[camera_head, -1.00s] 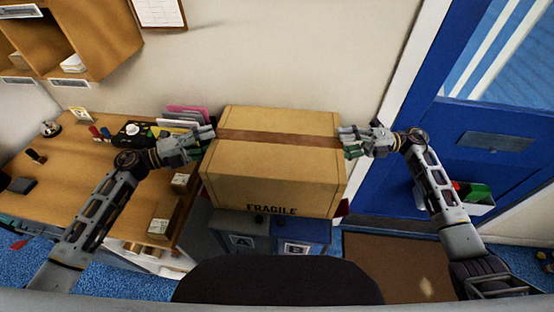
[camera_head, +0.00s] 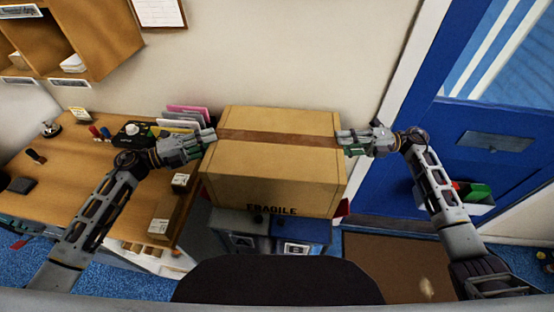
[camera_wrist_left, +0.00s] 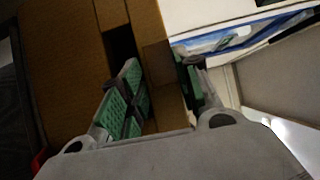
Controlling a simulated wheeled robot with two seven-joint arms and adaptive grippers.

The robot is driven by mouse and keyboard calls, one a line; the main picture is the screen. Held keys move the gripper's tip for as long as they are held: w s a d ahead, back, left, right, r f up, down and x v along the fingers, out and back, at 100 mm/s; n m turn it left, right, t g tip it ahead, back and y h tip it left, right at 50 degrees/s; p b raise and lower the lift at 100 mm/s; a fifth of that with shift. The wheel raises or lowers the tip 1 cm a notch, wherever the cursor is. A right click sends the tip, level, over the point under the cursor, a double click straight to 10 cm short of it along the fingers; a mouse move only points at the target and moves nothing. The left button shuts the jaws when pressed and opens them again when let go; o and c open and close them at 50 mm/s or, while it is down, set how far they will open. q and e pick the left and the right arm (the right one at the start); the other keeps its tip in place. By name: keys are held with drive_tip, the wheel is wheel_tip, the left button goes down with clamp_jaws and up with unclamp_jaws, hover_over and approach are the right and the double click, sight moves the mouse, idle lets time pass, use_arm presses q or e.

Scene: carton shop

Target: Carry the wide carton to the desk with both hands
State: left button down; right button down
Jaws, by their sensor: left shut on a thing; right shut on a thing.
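The wide carton (camera_head: 270,165) is a brown taped box marked FRAGILE, level in front of me in the head view. My left gripper (camera_head: 208,140) is shut on its left side and my right gripper (camera_head: 342,140) on its right side. In the left wrist view, the green-padded fingers of the left gripper (camera_wrist_left: 160,92) straddle the carton wall (camera_wrist_left: 60,70), beside a dark slot. The right fingertips are partly hidden at the carton's edge. The wooden desk (camera_head: 95,165) stands to the left.
Grey and blue bins (camera_head: 300,228) show below the carton; contact is hard to tell. The desk holds folders (camera_head: 188,115), pens, a black tray and small boxes (camera_head: 160,226). A blue door (camera_head: 465,180) is at right. A dark rounded shape covers the bottom middle.

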drive_tip(key=shift+r+p, duration=2.35)
drive_tip(key=shift+r, duration=0.15)
